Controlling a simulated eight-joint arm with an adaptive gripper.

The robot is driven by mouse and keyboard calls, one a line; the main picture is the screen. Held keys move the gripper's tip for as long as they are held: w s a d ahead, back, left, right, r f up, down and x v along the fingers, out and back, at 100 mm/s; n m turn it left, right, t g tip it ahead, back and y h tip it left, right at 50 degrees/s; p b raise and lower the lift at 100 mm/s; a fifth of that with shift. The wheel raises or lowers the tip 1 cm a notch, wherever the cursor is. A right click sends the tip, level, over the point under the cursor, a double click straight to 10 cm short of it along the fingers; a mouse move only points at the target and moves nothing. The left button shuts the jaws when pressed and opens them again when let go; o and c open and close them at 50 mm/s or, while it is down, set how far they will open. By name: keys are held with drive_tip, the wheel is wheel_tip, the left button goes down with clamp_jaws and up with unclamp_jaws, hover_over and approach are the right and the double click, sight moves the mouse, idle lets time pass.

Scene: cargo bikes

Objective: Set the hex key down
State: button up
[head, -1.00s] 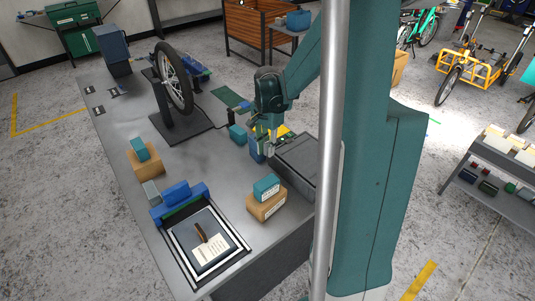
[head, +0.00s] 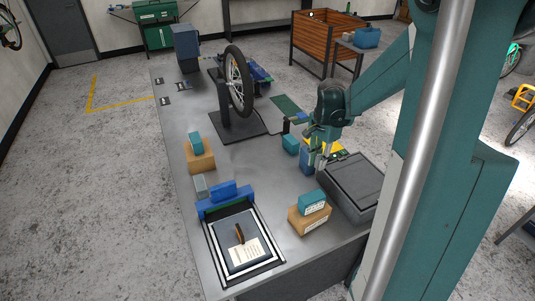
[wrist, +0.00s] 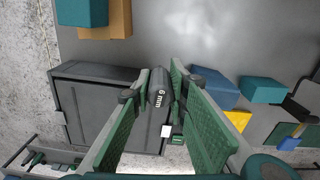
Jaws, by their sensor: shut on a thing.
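The hex key (wrist: 160,98) shows its dark grey handle, marked "6 mm", in the wrist view. My gripper (head: 319,153) is shut on that handle, with a green finger on each side. In the head view the gripper is above the right side of the grey workbench (head: 250,165), between a blue bin (head: 306,158) and a dark grey case (head: 357,183). The key itself is too small to make out there. The key's far end is hidden in the wrist view, and I cannot tell whether it touches anything.
A teal box (head: 312,201) sits on a cardboard box (head: 309,219) near the front right. A framed tray (head: 275,262) with a dark pad and paper lies at the front. A wheel (head: 238,80) stands on the bench. The bench middle is clear.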

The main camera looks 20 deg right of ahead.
drive_tip(key=w+a+r+p, duration=0.1)
drive_tip(key=w+a, duration=0.3)
drive_tip(key=w, duration=0.6)
drive_tip(key=w+a+r+p, duration=0.1)
drive_tip(key=w+a+p, duration=0.15)
drive_tip(key=w, duration=0.85)
drive_tip(key=w+a+f+p, duration=0.1)
drive_tip(key=w+a, duration=1.4)
drive_tip(key=w, duration=0.2)
drive_tip(key=shift+a+f+n, duration=0.25)
drive_tip(key=shift+f+n, duration=0.1)
drive_tip(key=shift+n, duration=0.05)
wheel_tip(320, 180, down, 6)
drive_tip(key=shift+f, duration=0.15)
drive_tip(key=shift+f, duration=0.1)
drive_tip(key=shift+f, duration=1.75)
drive_tip(key=shift+f, duration=0.15)
